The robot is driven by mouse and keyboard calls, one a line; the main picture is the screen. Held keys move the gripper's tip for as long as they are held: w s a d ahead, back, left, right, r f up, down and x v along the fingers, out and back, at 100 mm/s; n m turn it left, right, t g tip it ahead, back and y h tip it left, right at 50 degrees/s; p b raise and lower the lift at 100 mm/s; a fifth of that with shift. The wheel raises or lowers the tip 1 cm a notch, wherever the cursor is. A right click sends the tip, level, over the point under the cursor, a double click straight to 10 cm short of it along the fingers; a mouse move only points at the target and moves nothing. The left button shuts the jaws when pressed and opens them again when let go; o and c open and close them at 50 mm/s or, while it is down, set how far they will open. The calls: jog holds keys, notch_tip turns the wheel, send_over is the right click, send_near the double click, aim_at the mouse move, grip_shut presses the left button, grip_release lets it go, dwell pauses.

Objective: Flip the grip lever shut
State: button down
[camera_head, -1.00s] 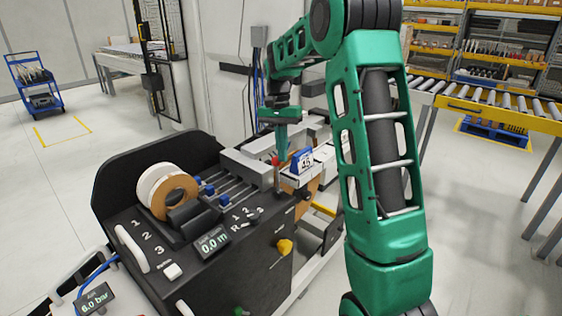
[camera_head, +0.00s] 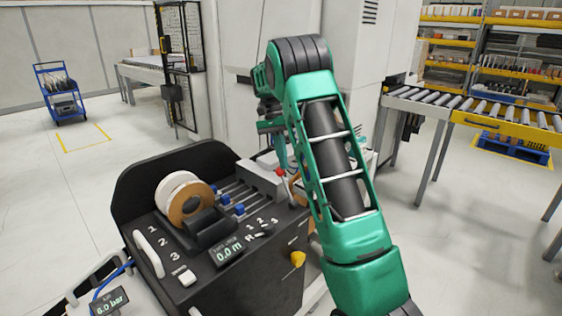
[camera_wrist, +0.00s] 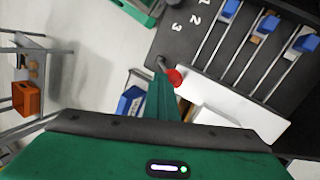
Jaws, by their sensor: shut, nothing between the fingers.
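The grip lever is a thin rod with a red ball knob (camera_head: 280,172) at the right end of the black banding machine's top. In the head view it stands up and leans a little left. The red knob also shows in the wrist view (camera_wrist: 175,77), at the end of a short grey rod. In the head view my gripper (camera_head: 282,163) is small and partly hidden by my arm, close beside the knob.
The black machine (camera_head: 140,190) carries a tape reel (camera_head: 187,200), blue-knobbed rails and a display reading 0.0 m. A blue block (camera_wrist: 130,101) sits left of my fingers. A roller conveyor (camera_head: 470,108) stands right; open floor lies left.

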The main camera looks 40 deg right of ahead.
jog(key=shift+w+a+f, duration=0.15)
jog(key=shift+w+a, duration=0.2)
jog(key=shift+w, duration=0.2)
